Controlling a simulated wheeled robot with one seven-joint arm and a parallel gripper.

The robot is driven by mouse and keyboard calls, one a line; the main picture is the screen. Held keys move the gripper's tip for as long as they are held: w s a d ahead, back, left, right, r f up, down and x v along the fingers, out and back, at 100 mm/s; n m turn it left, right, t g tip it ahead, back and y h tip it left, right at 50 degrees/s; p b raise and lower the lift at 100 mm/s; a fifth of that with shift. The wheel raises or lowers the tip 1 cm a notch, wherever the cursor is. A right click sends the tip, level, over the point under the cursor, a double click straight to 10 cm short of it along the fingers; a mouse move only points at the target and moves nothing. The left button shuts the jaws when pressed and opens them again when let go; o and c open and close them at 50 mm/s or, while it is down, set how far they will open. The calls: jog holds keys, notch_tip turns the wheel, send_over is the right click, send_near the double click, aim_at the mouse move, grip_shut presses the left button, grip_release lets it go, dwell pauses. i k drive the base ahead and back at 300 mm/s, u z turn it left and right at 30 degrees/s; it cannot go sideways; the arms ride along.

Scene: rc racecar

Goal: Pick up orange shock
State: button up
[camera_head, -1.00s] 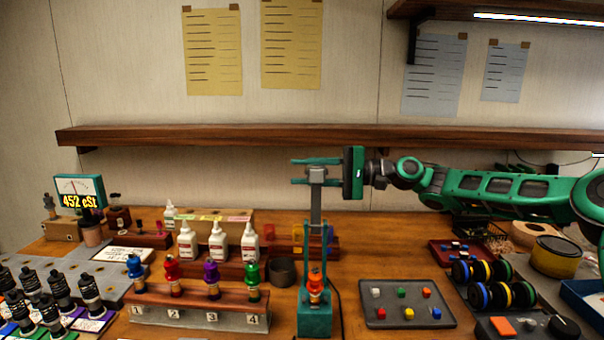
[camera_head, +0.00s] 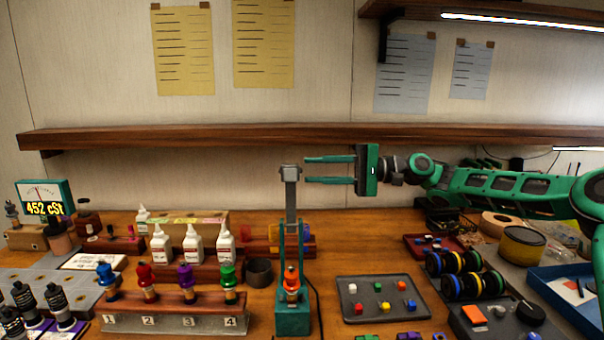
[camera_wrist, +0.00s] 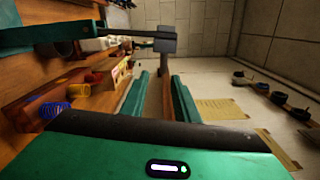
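The orange shock (camera_head: 291,280) stands upright in the base of a teal test stand (camera_head: 292,318), below the stand's grey head (camera_head: 290,173). My gripper (camera_head: 308,170) is open and empty, pointing left. It is high above the shock, with its fingertips just right of the stand's head. In the wrist view, the two teal fingers (camera_wrist: 160,98) are apart with nothing between them. The stand's grey head (camera_wrist: 166,46) shows beyond them. I cannot make out the orange shock in the wrist view.
A numbered rack (camera_head: 175,322) holds blue, red, purple and green shocks left of the stand. White bottles (camera_head: 193,245) stand behind it. A grey tray (camera_head: 380,312) with small coloured blocks lies to the right. A wooden shelf (camera_head: 200,138) runs along the wall behind my gripper.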

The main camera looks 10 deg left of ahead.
aim_at(292, 297)
jog(key=k, duration=1)
